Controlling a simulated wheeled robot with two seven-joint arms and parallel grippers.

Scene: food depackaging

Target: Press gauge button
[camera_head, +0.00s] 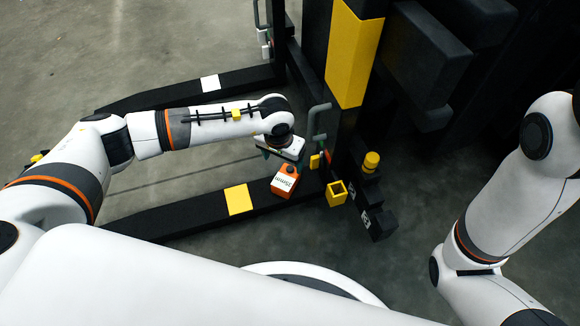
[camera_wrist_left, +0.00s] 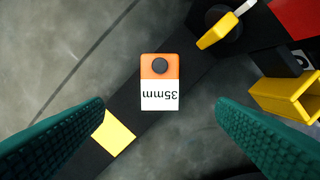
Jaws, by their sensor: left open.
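The gauge (camera_head: 285,182) is a small orange and white block marked "35mm", at the black floor beam below my left gripper. In the left wrist view the gauge (camera_wrist_left: 161,92) shows a round black button (camera_wrist_left: 160,66) on its orange part. My left gripper (camera_head: 281,154) is open, with its green fingers pointing down above the gauge. In the left wrist view the fingers lie on either side of the gauge, with clear gaps and no contact visible. My right gripper is outside the frames.
The black beam (camera_head: 205,207) carries a yellow patch (camera_head: 239,199). A hollow yellow box (camera_head: 336,193) and a yellow knob (camera_head: 371,161) stand right of the gauge. A green-grey handle (camera_head: 318,121) and black frame rise behind. Bare floor (camera_head: 430,210) lies to the right.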

